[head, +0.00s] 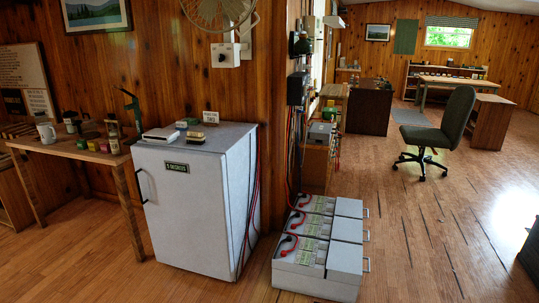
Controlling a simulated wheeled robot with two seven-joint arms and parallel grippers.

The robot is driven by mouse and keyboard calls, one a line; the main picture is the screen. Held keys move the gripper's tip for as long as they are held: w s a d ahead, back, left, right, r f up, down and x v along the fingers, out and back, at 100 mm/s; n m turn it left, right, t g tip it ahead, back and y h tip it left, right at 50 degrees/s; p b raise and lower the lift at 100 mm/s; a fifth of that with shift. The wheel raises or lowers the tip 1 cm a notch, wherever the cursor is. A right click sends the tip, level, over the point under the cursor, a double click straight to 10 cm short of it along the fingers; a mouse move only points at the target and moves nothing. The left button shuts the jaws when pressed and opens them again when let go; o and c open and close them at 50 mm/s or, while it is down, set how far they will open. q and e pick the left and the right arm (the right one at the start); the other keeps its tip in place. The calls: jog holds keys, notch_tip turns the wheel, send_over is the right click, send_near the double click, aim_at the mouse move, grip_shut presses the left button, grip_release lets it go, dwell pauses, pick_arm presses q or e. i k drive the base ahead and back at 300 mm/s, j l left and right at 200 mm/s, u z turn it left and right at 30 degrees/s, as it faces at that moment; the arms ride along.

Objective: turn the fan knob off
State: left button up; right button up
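A round wire fan (218,8) hangs on the wood wall at the top, cut off by the picture's upper edge. Below it a white control box (230,54) is fixed to the wall near the corner. A small dark round knob (221,58) seems to sit on the box's front; its setting is too small to read. Neither of my grippers is in view.
A white fridge (190,205) stands below the box, with small items on top. A cluttered wooden table (75,152) is at left. Grey battery cases (300,268) sit on the floor right of the fridge. An office chair (441,130) stands farther back. Floor at right is mostly clear.

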aim_at(221, 57)
jog(key=i+j, duration=0.2)
jog(key=j, duration=0.15)
jog(key=i+j, duration=0.2)
jog(key=j, duration=0.2)
jog(key=i+j, duration=0.2)
jog(key=j, duration=0.15)
jog(key=i+j, duration=0.2)
jog(key=j, duration=0.15)
jog(key=i+l, duration=0.25)
jog(key=i+l+u, duration=0.1)
jog(key=l, duration=0.35)
jog(key=i+l, duration=0.55)
jog(key=l, duration=0.2)
jog(key=i+l+u, duration=0.1)
jog(key=i+l, duration=0.35)
jog(key=l, duration=0.3)
jog(key=i+l, duration=0.2)
jog(key=l, duration=0.2)
jog(key=i+l+u, duration=0.1)
jog(key=i+l, duration=0.15)
jog(key=l, duration=0.15)
